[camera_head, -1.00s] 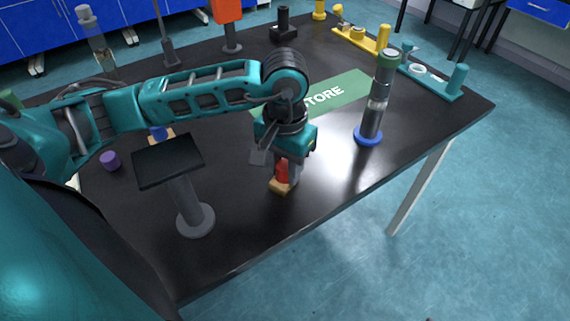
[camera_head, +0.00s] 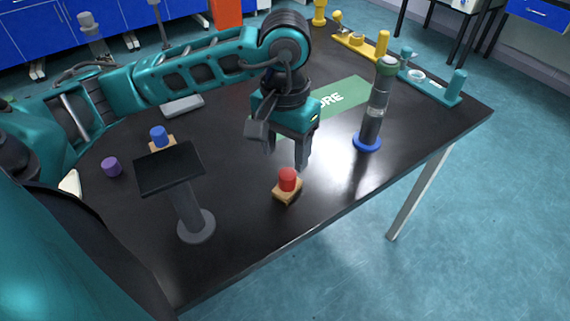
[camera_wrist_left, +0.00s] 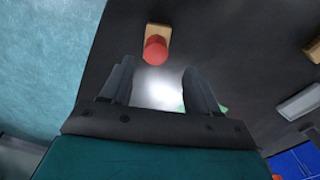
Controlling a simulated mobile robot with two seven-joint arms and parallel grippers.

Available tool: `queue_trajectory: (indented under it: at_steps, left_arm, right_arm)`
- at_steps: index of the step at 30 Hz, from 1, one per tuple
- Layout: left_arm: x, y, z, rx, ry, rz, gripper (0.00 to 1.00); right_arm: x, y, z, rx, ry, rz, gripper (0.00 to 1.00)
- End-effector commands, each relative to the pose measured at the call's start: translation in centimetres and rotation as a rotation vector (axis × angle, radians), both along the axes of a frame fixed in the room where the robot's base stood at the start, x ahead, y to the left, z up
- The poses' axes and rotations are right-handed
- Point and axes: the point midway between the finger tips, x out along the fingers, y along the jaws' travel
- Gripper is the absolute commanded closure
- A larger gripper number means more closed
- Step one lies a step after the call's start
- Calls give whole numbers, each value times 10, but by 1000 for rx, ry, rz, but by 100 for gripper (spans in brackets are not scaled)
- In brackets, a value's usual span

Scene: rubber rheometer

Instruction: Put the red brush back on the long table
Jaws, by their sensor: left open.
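The red brush (camera_head: 288,179), a red cylinder handle on a tan block, stands upright on the black long table (camera_head: 245,245) near its front edge. It also shows in the left wrist view (camera_wrist_left: 155,50), beyond the fingertips. My left gripper (camera_head: 286,160) is open and empty, above and just behind the brush and apart from it. In the left wrist view its two fingers (camera_wrist_left: 160,85) are spread with nothing between them. My right gripper is not in view.
A grey stand with a dark flat top (camera_head: 168,167) is left of the brush. A blue-handled brush (camera_head: 159,137) and a purple cylinder (camera_head: 112,167) are further left. A grey cylinder on a blue base (camera_head: 374,112) stands right. A green sign (camera_head: 345,97) lies behind.

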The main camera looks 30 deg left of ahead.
Motion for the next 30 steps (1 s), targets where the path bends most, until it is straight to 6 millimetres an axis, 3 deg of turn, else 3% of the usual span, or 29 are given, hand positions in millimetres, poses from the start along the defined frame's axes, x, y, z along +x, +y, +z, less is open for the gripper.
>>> queue_trajectory:
  at_steps: [3,9,30]
  left_arm:
    - [1,0,27,0,-4,0,40]
    - [0,0,52,0,-2,1,40]
    - [-1,0,57,0,2,0,40]
  right_arm:
    - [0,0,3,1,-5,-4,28]
    - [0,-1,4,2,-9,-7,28]
    - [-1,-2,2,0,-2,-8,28]
